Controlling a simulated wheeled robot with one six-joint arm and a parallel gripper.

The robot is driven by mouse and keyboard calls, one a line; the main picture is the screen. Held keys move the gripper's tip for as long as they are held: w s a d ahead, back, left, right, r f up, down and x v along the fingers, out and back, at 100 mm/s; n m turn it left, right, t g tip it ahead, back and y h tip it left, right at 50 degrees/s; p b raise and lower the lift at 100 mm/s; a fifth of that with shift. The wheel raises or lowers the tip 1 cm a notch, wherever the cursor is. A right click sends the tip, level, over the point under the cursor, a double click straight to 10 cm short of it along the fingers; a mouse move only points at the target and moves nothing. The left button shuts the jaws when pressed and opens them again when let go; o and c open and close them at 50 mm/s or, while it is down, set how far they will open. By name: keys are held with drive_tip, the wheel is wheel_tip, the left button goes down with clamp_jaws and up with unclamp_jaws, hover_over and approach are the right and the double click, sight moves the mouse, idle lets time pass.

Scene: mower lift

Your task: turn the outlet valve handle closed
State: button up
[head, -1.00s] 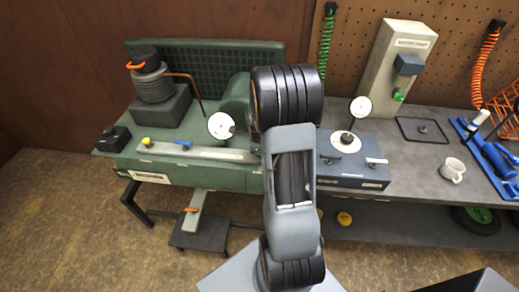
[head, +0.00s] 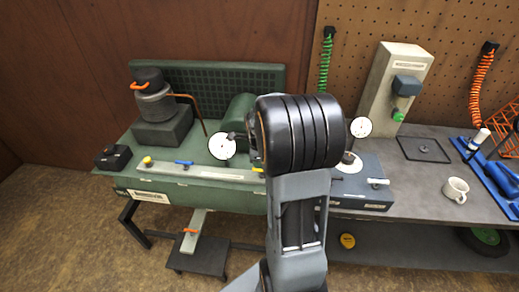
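Several small handles show, and I cannot tell for sure which one is the outlet valve handle. A blue lever (head: 183,163) lies along the pale manifold bar (head: 205,173) on the front of the green machine. A yellow knob (head: 148,161) stands at the bar's left end. A white lever (head: 378,181) sits on the blue-grey box (head: 364,194) on the grey bench. My arm rises through the middle of the view and covers the right end of the bar and part of the box. My gripper is hidden behind the arm.
A white dial gauge (head: 222,147) stands above the bar, and another (head: 361,127) above the box. A black block (head: 114,157) sits at the machine's left end. A pedal (head: 190,233) projects below it. A white mug (head: 456,190) stands on the bench at right.

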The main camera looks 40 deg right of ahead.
wheel_tip(320, 180, up, 6)
drive_tip(key=s, duration=0.1)
drive_tip(key=shift+a+r, duration=0.25)
drive_tip(key=shift+a, duration=0.2)
idle(0.3)
